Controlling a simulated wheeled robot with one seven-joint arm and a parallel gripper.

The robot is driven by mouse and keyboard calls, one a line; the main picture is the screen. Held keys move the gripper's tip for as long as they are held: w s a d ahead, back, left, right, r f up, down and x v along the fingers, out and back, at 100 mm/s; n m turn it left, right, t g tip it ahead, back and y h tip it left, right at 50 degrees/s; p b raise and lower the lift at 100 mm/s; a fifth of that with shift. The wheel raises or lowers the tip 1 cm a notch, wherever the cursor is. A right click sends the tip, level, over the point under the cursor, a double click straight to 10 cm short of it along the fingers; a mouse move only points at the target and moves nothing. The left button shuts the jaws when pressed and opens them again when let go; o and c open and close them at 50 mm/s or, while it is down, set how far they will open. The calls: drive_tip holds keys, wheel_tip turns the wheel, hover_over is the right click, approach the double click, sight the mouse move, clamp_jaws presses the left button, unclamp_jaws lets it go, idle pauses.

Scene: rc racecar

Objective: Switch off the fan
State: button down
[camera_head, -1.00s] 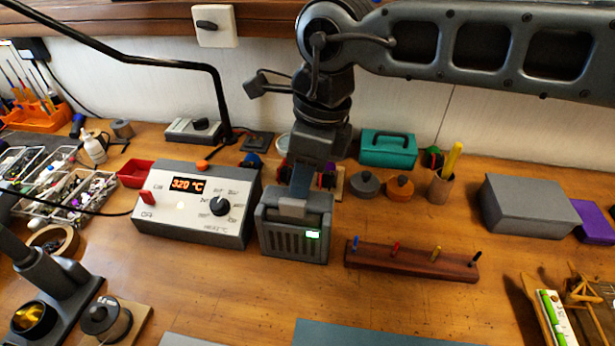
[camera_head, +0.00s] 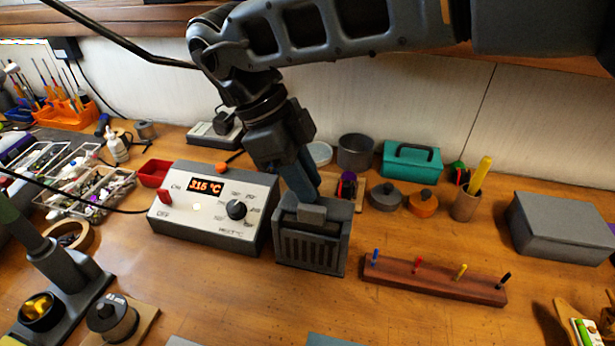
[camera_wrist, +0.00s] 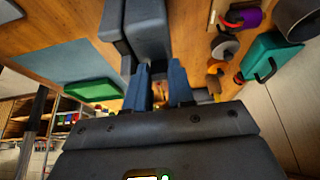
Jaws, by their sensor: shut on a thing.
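The fan is most likely the grey slatted box (camera_head: 312,250) standing on the workbench right of the soldering station. No light shows on its front. A small grey block (camera_head: 312,214) is at its top. My gripper (camera_head: 302,190) is tilted down from the upper left, with its blue-grey fingers right at this block. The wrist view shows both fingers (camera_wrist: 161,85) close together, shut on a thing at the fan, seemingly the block. The fan body also shows there (camera_wrist: 146,30), just beyond the fingertips. The exact contact is hidden.
The soldering station (camera_head: 213,208), reading 315 °C, stands close on the left. A dark wooden rack (camera_head: 433,280) with coloured pegs lies on the right. A dark pot (camera_head: 356,151) and a teal box (camera_head: 411,160) are behind.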

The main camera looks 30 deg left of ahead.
idle(0.4)
drive_tip(key=c, duration=1.2)
unclamp_jaws()
drive_tip(key=shift+c, duration=0.2)
drive_tip(key=b+v, duration=0.1)
drive_tip(key=v, duration=0.6)
drive_tip(key=shift+a+r, duration=0.2)
drive_tip(key=shift+r, duration=0.1)
drive_tip(key=shift+s, duration=0.15)
